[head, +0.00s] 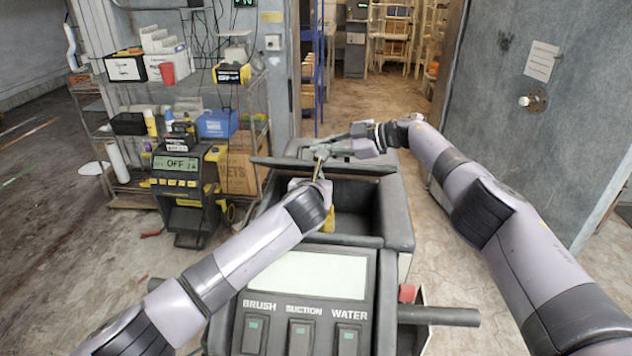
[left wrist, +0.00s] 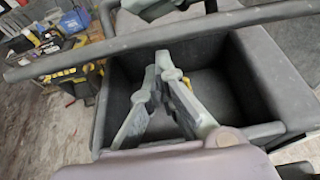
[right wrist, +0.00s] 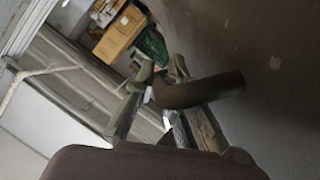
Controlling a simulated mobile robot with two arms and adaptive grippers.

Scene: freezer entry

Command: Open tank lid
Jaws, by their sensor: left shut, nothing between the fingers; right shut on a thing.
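The dark grey tank (head: 395,215) on the floor-cleaning machine stands open, its inside visible. Its lid (head: 365,168) is raised at the far side and seen nearly edge-on; its edge crosses the left wrist view (left wrist: 100,55). My right gripper (head: 342,147) is at the raised lid. In the right wrist view it is shut on a dark bent handle (right wrist: 205,91) beside a broad dark surface. My left gripper (head: 320,160) is shut and empty, over the tank opening near the lid's edge. Its closed fingers (left wrist: 164,68) show in front of the open tank (left wrist: 250,85).
The machine's panel with brush, suction and water switches (head: 300,335) is nearest me. A wire shelf (head: 255,120) and a black-yellow unit reading OFF (head: 178,180) stand left. A grey door (head: 530,110) is at right. Floor beside the tank is partly clear.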

